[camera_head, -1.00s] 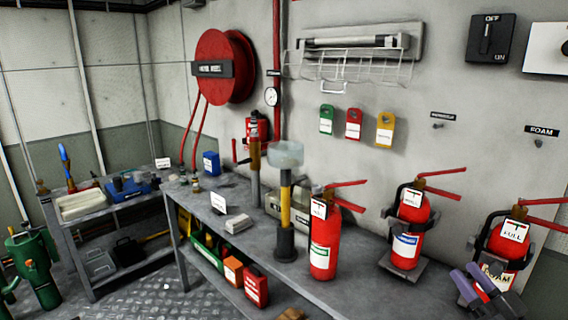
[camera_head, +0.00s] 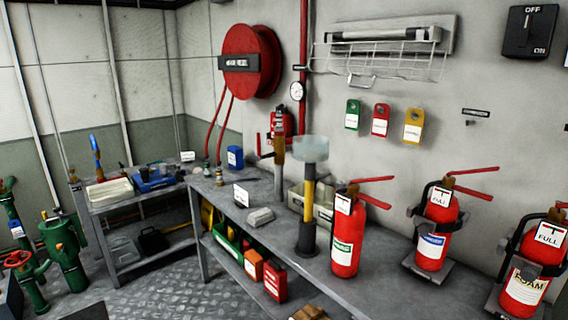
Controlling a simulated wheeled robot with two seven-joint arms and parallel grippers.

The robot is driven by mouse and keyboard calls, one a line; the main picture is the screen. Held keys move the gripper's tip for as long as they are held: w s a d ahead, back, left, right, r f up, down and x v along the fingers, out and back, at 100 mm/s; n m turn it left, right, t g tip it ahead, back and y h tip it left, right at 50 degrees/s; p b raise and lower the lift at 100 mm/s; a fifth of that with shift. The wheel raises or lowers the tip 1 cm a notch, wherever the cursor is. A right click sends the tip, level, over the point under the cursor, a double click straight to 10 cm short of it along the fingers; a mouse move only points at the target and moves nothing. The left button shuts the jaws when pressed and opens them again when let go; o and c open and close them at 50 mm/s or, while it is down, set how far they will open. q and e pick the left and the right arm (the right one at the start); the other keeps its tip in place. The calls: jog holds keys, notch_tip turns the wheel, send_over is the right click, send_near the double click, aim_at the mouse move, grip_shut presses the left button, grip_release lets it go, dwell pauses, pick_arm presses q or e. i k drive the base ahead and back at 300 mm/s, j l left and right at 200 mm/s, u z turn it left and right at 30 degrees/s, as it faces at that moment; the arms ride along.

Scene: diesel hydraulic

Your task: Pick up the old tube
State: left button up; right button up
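A long pale tube (camera_head: 385,34) sits in a wall-mounted light fixture (camera_head: 447,32) at the upper middle of the head view. A white wire guard (camera_head: 380,62) hangs below and in front of it. I cannot tell for sure whether this is the old tube. No loose tube is clearly visible on the benches. Neither of my grippers is clearly in view.
A long grey workbench (camera_head: 375,285) runs below the fixture. It carries a pole-like tool with a translucent cup (camera_head: 310,148), a red extinguisher (camera_head: 345,240) and two bracketed extinguishers (camera_head: 437,228) (camera_head: 525,290). A red hose reel (camera_head: 250,62) is left of the fixture.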

aim_at(411, 31)
jog(key=i+j+z, duration=0.1)
jog(key=z, duration=0.25)
jog(key=i+j+z, duration=0.1)
jog(key=z, duration=0.2)
jog(key=i+j, duration=0.3)
jog(key=i+j+z, duration=0.1)
jog(key=i+j, duration=0.2)
jog(key=j, duration=0.2)
jog(key=i+j, duration=0.3)
jog(key=j, duration=0.15)
jog(key=i+j+z, duration=0.1)
jog(key=i+j, duration=0.15)
jog(key=j, duration=0.2)
